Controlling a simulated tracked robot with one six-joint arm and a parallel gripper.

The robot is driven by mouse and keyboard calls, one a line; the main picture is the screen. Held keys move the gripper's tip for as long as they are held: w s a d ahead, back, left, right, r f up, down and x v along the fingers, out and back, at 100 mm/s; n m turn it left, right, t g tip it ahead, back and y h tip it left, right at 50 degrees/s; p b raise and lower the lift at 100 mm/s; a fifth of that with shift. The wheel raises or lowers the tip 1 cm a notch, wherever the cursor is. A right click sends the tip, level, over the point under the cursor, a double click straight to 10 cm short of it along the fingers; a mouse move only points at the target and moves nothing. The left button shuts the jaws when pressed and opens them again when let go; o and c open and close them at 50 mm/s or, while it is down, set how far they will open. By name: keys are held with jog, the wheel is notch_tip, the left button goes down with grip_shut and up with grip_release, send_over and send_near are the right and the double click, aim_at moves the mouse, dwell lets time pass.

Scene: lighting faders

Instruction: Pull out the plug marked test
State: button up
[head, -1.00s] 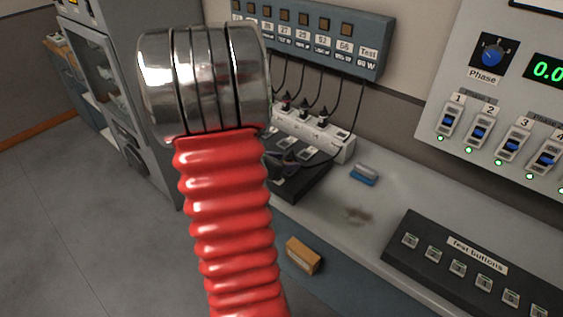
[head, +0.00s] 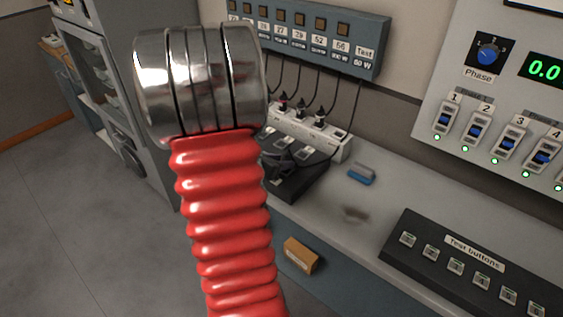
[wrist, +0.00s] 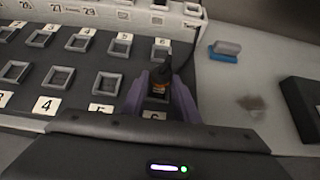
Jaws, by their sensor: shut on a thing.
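A dark plug with an orange band (wrist: 160,84) and a black cord stands between the two purple fingers of my gripper (wrist: 158,98) in the wrist view. My gripper is shut on it, above the black numbered socket board (wrist: 84,62), close to the socket row's right end. I cannot read a mark on the plug. In the head view my red arm hides part of the gripper and board (head: 296,188). A label reading Test (head: 364,53) sits at the right end of the blue-grey panel, with a cord hanging below it.
A white socket strip (head: 330,146) with several dark plugs stands behind the board. A blue eraser-like block (head: 361,176) and a dark smudge lie on the grey bench. A black test-button box (head: 470,262) is at front right.

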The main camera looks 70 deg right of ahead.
jog(key=shift+r, duration=0.25)
jog(key=shift+r, duration=2.1)
